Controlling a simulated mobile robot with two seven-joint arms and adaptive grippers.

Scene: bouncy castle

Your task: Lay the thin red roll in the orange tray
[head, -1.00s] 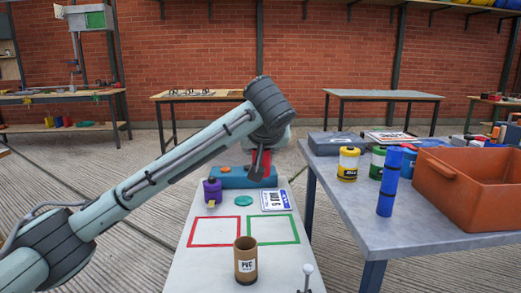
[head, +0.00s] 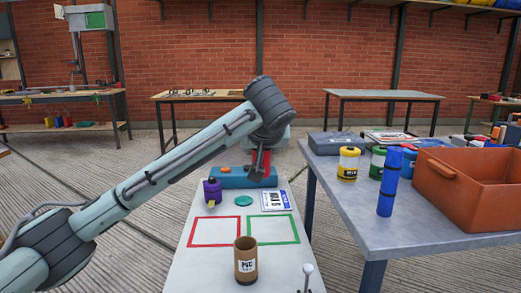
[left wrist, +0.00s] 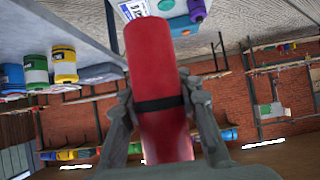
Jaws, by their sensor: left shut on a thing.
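My left gripper (head: 260,174) is shut on the thin red roll, which shows as a small red patch (head: 265,158) behind my fingers in the head view. In the left wrist view the red roll (left wrist: 150,55) stands lengthwise between the two fingers (left wrist: 157,92), with a dark band around its middle. The gripper holds it over the far part of the narrow white table, in front of a blue block. The orange tray (head: 470,190), deep-walled, sits on the grey table at the right, well apart from the roll. My right gripper is not in view.
The grey table (head: 410,225) also holds a tall blue roll (head: 387,185), a yellow can (head: 348,164) and a green can (head: 377,162), left of the tray. The white table (head: 205,262) has a brown PVC tube (head: 246,260), a purple dispenser (head: 212,191) and a card (head: 275,200).

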